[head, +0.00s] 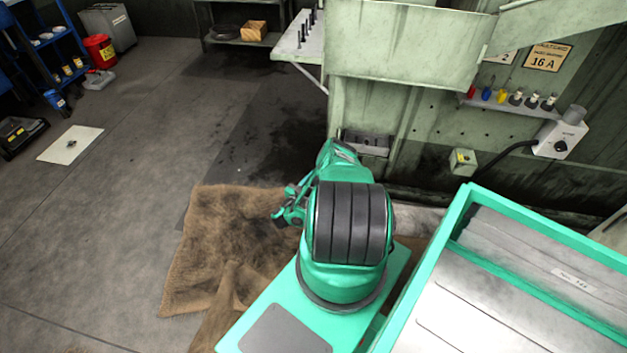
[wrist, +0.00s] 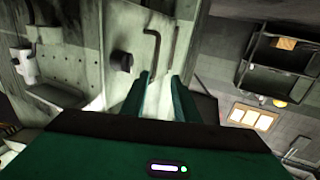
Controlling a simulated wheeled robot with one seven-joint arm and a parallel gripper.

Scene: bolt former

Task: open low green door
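A pale green machine panel (wrist: 116,22) shows in the wrist view, with a dark round knob (wrist: 121,62) and a dark bent bar (wrist: 152,48) on it. I cannot tell which edges belong to the low door; no opening shows there. My gripper (wrist: 161,78) has two green fingers standing apart in front of this panel, with nothing visible between them. I cannot tell whether they touch it. In the head view my arm hides part of the machine's lower front (head: 370,110), and I cannot make out the fingertips.
A burlap mat (head: 210,245) lies on the floor beside my base. A small shelf of coloured pieces (head: 520,105), a grey switch box (head: 562,137) and a small green button box (head: 462,161) are on the machine at right. The floor at left is mostly clear around a white sheet (head: 70,144).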

